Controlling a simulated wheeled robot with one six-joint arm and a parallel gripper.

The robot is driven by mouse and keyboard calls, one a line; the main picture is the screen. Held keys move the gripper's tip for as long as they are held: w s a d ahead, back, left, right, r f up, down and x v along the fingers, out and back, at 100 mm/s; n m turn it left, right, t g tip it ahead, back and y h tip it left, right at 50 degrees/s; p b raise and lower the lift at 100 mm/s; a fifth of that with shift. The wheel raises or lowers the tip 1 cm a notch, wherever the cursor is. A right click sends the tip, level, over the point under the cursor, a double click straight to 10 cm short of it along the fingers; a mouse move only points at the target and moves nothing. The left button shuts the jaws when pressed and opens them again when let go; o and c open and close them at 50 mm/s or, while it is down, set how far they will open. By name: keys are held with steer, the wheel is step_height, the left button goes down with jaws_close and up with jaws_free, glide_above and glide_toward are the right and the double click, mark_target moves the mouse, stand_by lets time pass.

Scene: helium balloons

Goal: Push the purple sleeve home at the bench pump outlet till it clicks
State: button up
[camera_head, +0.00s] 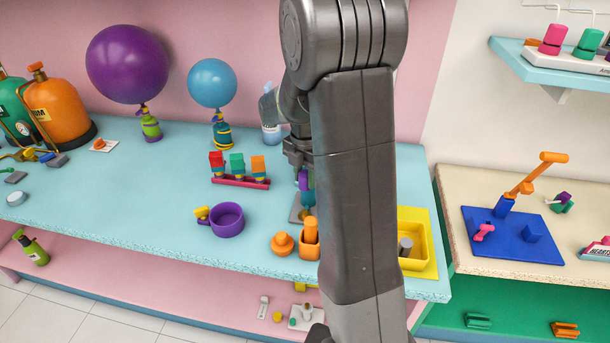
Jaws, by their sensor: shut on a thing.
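My gripper (300,168) points down over the blue bench, just left of my arm, and is shut on the small purple sleeve (303,181). Just below the sleeve is a teal-blue upright part (308,198) on a grey plate (296,214). It may be the pump outlet, but my arm hides its right side. The sleeve looks in line with the upright part. I cannot tell whether the sleeve is fully seated on it.
A purple mug (228,221) and a rack (240,182) with coloured pieces stand left of my gripper. A yellow tray (424,228) is right of my arm. Purple (128,64) and blue (212,83) balloons stand behind.

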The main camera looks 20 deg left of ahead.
mark_target(305, 185)
steer(key=shift+f+b, duration=2.5)
steer(key=shift+f, duration=1.25)
steer(key=shift+f+b, duration=1.3)
steer(key=shift+f, duration=0.6)
steer(key=o, duration=1.1)
steer(key=shift+r, duration=0.15)
steer(key=shift+r+p, duration=3)
steer(key=shift+r, duration=0.95)
steer(key=shift+f, duration=0.15)
